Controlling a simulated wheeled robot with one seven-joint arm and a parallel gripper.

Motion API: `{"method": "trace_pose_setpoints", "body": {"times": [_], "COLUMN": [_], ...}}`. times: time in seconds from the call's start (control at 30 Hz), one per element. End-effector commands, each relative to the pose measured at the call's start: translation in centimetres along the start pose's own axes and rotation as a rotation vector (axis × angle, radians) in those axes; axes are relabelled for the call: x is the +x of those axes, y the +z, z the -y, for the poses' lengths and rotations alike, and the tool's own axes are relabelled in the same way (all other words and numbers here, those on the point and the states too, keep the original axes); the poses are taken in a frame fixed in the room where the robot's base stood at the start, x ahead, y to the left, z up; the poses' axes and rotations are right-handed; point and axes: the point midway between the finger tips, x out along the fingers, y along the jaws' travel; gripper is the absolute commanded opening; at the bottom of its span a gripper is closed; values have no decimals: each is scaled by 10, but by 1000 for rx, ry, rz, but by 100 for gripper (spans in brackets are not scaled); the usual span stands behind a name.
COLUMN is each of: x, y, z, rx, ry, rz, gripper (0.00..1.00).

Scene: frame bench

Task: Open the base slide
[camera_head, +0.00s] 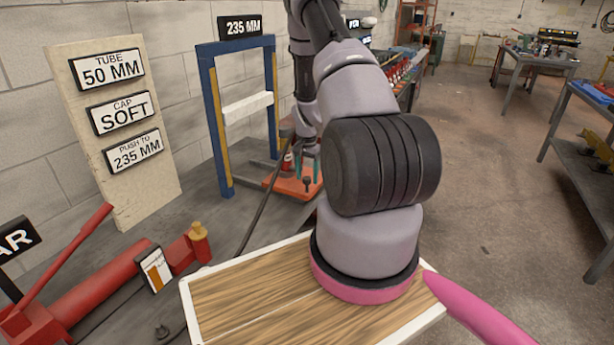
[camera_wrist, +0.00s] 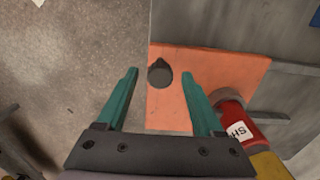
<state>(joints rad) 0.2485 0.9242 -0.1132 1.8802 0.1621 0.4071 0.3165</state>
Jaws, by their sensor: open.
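An orange plate, which looks like the base slide (camera_head: 284,184), lies at the foot of the blue press frame (camera_head: 211,120). In the wrist view the orange plate (camera_wrist: 190,62) fills the middle. A dark knob (camera_head: 307,183) stands on it near one edge; it also shows in the wrist view (camera_wrist: 160,74). My gripper (camera_head: 304,169) is over the plate with its teal fingers pointing down. In the wrist view my gripper (camera_wrist: 159,75) is open, and the knob appears between its fingertips. I cannot tell how far above the knob the fingertips are. My arm hides part of the bench.
A red hydraulic pump (camera_head: 95,290) with a raised handle is at the left front. A sign board (camera_head: 155,190) leans at the wall. Floor lies open to the right.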

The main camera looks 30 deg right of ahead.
Motion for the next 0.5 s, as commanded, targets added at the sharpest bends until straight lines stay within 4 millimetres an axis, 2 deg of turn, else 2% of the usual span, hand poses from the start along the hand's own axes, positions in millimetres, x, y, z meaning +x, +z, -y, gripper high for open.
{"method": "trace_pose_setpoints", "body": {"times": [0.17, 0.5], "x": [-20, -86], "y": [-1, 0], "z": [1, 1], "rx": [-2, 0], "ry": [-3, -3], "rz": [-4, -3], "gripper": [69, 69]}}
